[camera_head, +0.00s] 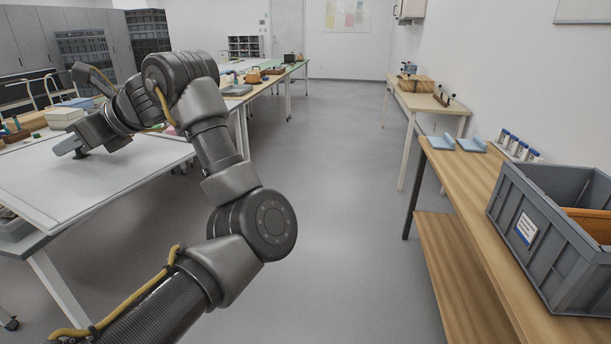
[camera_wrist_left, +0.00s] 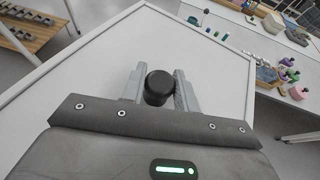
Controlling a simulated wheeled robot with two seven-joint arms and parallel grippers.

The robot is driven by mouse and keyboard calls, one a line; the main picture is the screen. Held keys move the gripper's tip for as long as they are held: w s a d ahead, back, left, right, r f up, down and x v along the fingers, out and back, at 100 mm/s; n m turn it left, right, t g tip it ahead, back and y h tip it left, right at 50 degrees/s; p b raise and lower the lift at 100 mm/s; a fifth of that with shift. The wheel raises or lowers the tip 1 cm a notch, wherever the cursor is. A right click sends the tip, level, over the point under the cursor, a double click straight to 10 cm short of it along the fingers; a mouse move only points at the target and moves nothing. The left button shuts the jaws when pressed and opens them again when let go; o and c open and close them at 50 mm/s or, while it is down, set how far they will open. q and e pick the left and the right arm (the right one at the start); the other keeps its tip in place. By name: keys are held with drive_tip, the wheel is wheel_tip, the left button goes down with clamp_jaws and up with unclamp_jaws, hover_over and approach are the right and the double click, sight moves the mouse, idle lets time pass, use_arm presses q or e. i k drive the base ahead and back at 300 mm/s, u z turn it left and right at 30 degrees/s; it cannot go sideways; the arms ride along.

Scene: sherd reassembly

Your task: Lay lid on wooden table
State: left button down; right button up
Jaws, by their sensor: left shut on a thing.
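My left gripper (camera_head: 70,145) is over the white-topped table at the left in the head view. In the left wrist view its two fingers (camera_wrist_left: 159,88) are shut on a small black round thing (camera_wrist_left: 159,84), which looks like the lid. It is held over the white tabletop (camera_wrist_left: 90,75); I cannot tell whether it touches the top. A wooden table (camera_head: 470,185) stands at the right in the head view, and a smaller wooden-topped table (camera_head: 445,107) stands farther back. My right gripper is not in view.
A grey crate (camera_head: 545,235) stands on the near wooden table, with light-blue pieces (camera_head: 471,144) and a row of small blue-capped containers (camera_head: 520,148) behind it. Open grey floor (camera_head: 335,200) separates the tables.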

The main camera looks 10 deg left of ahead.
sight(480, 174)
drive_tip(key=u, duration=0.25)
drive_tip(key=i, duration=5.05)
drive_tip(key=z, duration=5.15)
